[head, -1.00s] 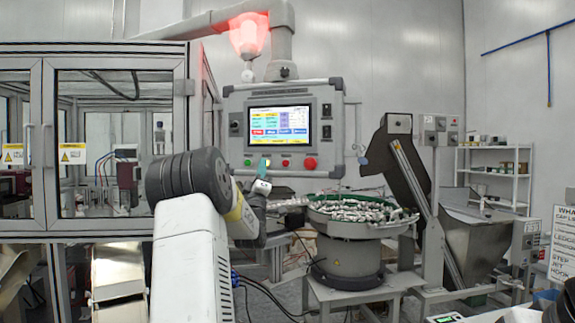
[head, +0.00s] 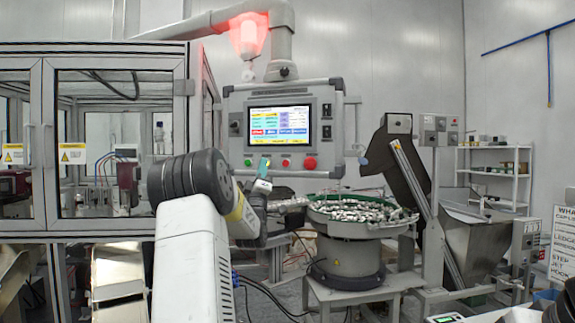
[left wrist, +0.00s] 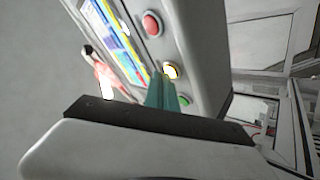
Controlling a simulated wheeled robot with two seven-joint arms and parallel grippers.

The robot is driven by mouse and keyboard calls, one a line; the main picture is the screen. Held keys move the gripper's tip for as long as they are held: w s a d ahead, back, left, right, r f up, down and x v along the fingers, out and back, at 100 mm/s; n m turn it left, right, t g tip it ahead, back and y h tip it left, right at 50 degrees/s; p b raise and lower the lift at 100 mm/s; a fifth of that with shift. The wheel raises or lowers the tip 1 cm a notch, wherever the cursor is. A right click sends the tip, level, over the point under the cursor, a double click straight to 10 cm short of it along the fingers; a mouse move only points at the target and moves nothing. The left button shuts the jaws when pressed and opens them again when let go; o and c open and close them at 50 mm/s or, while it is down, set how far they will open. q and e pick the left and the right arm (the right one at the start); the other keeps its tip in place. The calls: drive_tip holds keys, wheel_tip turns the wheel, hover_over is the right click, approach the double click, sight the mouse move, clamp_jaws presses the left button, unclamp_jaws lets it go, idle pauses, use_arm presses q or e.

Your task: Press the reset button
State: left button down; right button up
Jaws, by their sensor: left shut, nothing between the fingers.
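The control panel (head: 283,128) has a lit screen and a row of buttons below it. A green button (head: 247,163), a small red button (head: 285,163) and a larger red button (head: 310,163) show in the head view. I cannot read which is marked reset. My left gripper (head: 264,168) is shut and empty, its teal fingertips before the button row.
A red-lit beacon (head: 248,38) hangs above the panel. A glazed machine enclosure (head: 118,52) stands at left. A bowl feeder (head: 345,258) full of small parts stands right of my left arm, with a hopper (head: 480,235) beyond.

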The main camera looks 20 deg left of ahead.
use_arm(q)
drive_tip(key=shift+w, duration=0.2)
idle(0.4)
drive_tip(key=shift+s, duration=0.5)
drive_tip(key=s, duration=0.6)
drive_tip(key=shift+d, duration=0.25)
idle(0.7)
